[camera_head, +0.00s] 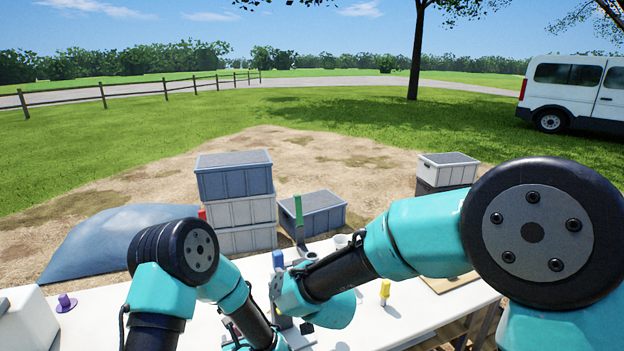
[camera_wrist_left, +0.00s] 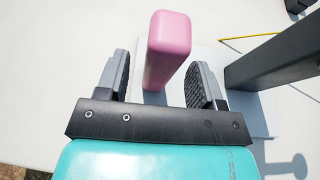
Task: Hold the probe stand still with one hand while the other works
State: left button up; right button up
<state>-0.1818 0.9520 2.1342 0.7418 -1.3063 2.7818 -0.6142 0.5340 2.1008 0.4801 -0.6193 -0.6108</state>
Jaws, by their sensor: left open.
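In the left wrist view my left gripper (camera_wrist_left: 158,72) is open, its two dark-padded fingers on either side of a pink upright block (camera_wrist_left: 168,45). A gap shows on both sides of the block. The block stands over a pale flat plate (camera_wrist_left: 215,58). A dark grey bar (camera_wrist_left: 280,58) rises to the right of the right finger; I cannot tell whether it is the probe stand's post. In the head view a blue-topped piece (camera_head: 278,259) shows behind my right arm, which hides much around it. My right gripper's fingers are hidden.
A purple knob (camera_head: 65,302) is at the table's left. A yellow-topped item (camera_head: 385,288) and a brown board (camera_head: 449,282) are at the right. A green-handled tool (camera_head: 298,212) stands at the back edge. Grey crates (camera_head: 235,181) stand beyond the white table (camera_head: 95,318).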

pick_arm(q)
jog(key=v, duration=0.9)
